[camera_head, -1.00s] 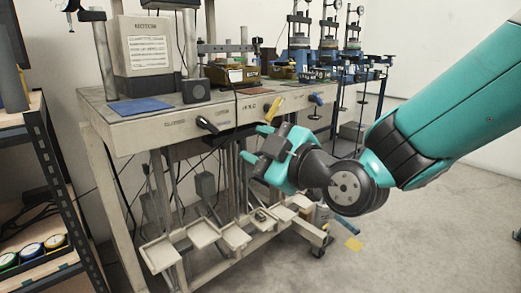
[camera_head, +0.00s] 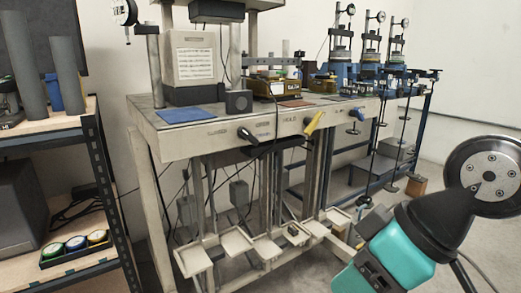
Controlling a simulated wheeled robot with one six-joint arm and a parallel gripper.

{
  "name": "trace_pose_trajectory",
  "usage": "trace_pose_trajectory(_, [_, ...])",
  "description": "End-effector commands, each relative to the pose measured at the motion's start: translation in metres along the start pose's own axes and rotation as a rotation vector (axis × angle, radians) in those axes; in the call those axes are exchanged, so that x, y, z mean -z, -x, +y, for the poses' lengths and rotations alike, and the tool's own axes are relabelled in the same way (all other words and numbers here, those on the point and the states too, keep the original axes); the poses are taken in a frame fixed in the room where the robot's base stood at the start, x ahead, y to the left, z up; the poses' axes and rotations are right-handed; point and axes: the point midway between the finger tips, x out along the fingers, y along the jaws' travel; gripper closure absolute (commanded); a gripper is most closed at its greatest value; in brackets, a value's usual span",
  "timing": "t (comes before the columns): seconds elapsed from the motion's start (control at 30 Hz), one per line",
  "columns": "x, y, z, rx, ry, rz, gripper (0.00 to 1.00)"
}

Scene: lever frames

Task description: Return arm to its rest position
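My arm shows at the lower right, with a dark round joint and a teal wrist part. My gripper (camera_head: 385,262) is at the bottom edge, pointing down and left. Its fingertips are cut off or hidden, so I cannot see whether it is open or holds anything. The yellow lever slants up to the right.
The bench (camera_head: 215,133) carries test devices and a blue mat (camera_head: 186,115). Low trays (camera_head: 236,241) stick out beneath it, left of my gripper. A shelf unit (camera_head: 95,165) with several coloured round items stands at left. Floor shows at right behind my arm.

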Motion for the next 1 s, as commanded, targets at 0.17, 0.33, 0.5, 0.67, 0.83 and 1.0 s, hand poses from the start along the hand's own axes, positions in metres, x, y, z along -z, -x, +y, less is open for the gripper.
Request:
trace_pose_trajectory(0.17, [-0.049, 0.021, -0.013, 0.006, -0.184, -0.230, 0.57])
trace_pose_trajectory(0.33, [-0.026, 0.065, -0.025, 0.007, -0.192, -0.240, 0.57])
trace_pose_trajectory(0.5, [-0.004, 0.106, -0.035, 0.008, -0.190, -0.239, 0.57])
trace_pose_trajectory(0.67, [0.025, 0.158, -0.048, 0.008, -0.189, -0.239, 0.57])
trace_pose_trajectory(0.83, [0.055, 0.212, -0.062, 0.008, -0.189, -0.238, 0.57])
trace_pose_trajectory(1.0, [0.075, 0.248, -0.071, 0.008, -0.188, -0.239, 0.57])
